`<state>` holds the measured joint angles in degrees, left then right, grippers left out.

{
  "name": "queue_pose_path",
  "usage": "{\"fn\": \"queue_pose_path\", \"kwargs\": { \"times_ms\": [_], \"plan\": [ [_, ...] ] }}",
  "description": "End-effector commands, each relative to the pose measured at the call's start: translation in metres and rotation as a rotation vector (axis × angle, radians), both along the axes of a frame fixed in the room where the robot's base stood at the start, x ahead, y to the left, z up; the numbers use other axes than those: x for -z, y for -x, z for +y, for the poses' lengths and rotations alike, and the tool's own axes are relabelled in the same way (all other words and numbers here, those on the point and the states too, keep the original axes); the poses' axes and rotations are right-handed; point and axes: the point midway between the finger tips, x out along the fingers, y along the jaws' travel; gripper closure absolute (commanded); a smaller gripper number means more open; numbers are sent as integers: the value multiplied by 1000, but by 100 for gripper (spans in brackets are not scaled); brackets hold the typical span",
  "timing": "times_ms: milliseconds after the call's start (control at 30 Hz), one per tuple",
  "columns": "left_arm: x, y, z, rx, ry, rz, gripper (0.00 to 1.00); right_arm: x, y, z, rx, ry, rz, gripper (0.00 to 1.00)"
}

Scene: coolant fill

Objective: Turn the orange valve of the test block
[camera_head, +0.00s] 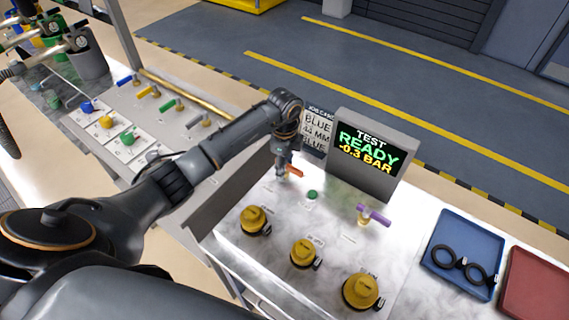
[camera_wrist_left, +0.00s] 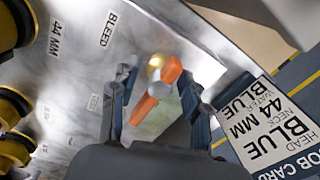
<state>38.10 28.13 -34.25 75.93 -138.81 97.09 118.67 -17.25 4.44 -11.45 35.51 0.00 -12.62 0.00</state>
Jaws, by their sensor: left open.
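The orange valve (camera_wrist_left: 155,92) has a bar handle on a brass stem and stands on the metal test block (camera_head: 232,240). In the head view only the end of its orange handle (camera_head: 295,173) shows beside my left gripper (camera_head: 284,170). In the left wrist view, the open fingers of my left gripper (camera_wrist_left: 158,100) are on either side of the orange handle. I cannot tell whether they touch it. The test display (camera_head: 368,152) reads "TEST READY -0.3 BAR". My right gripper is not in view.
A purple-handled valve (camera_head: 374,215), a green button (camera_head: 312,195) and yellow caps (camera_head: 306,253) are on the block. A job card (camera_head: 317,130) stands behind. A blue tray (camera_head: 466,244) with black rings and a red tray (camera_head: 535,285) lie at right. Coloured valves (camera_head: 150,92) stand at left.

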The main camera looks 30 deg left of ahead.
Motion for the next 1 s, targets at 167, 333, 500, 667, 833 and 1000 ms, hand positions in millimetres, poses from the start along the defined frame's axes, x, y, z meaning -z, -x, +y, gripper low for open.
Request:
{"fn": "queue_pose_path", "kwargs": {
  "times_ms": [167, 333, 500, 667, 833, 1000],
  "plan": [
    [0, 0, 0, 0, 0, 0, 64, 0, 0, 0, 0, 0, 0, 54],
    [0, 0, 0, 0, 0, 1, 98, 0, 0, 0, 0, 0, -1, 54],
    [0, 0, 0, 1, 0, 1, 100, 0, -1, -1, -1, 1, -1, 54],
    [0, 0, 0, 21, -1, 1, 100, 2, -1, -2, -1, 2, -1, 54],
    [1, 0, 1, 88, -2, 1, 100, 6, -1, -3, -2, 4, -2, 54],
    [1, 0, 1, 208, -3, 0, 100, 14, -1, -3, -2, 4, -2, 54]
  ]
}}
